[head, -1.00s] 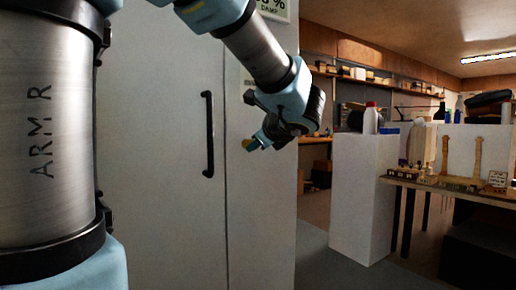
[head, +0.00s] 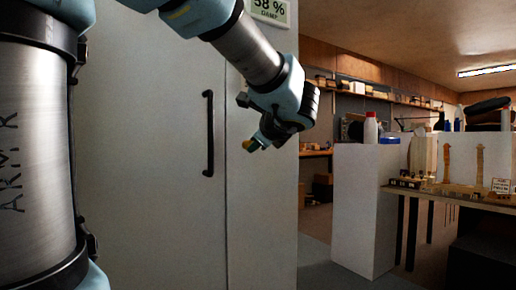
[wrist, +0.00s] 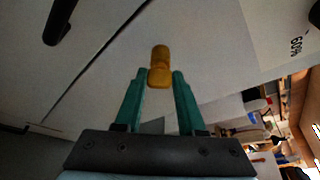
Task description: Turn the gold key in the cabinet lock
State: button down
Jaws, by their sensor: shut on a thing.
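The gold key (wrist: 160,66) shows between the fingertips of my gripper (wrist: 160,82) in the wrist view, its rounded bow standing out past the green fingers. My gripper is shut on it. In the head view my gripper (head: 254,145) is at the front of the pale grey cabinet (head: 165,190), right of the black handle, and the gold key (head: 246,144) shows as a small spot at the fingertips. The lock itself is hidden or too small to make out, so I cannot tell how deep the key sits in it.
The black door handle (head: 209,134) is left of my gripper. A damp meter panel (head: 270,11) is above. A white block (head: 365,200) with bottles on it and a bench (head: 450,190) with violin parts stand at right. Floor shows between cabinet and block.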

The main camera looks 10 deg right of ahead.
jog(key=shift+f+n+b, duration=0.2)
jog(key=shift+n+b, duration=0.2)
jog(key=shift+b, duration=0.95)
jog(key=shift+r, duration=0.1)
jog(key=shift+a+f+n+t+h+b, duration=0.1)
jog(key=shift+f+n+t+h+b, duration=0.2)
jog(key=shift+b, duration=0.9)
jog(key=shift+n+t+b, duration=0.5)
jog(key=shift+n+b, duration=0.5)
jog(key=shift+b, duration=2.15)
jog(key=shift+s+a+n+t+h+b, duration=0.1)
jog(key=shift+n+t+h+b, duration=0.45)
jog(key=shift+b, duration=1.85)
jog(key=shift+f+n+b, duration=0.1)
jog(key=shift+n+b, duration=0.45)
jog(key=shift+b, duration=0.6)
jog(key=shift+n+t+b, duration=0.35)
jog(key=shift+n+b, duration=0.65)
jog(key=shift+b, duration=2.1)
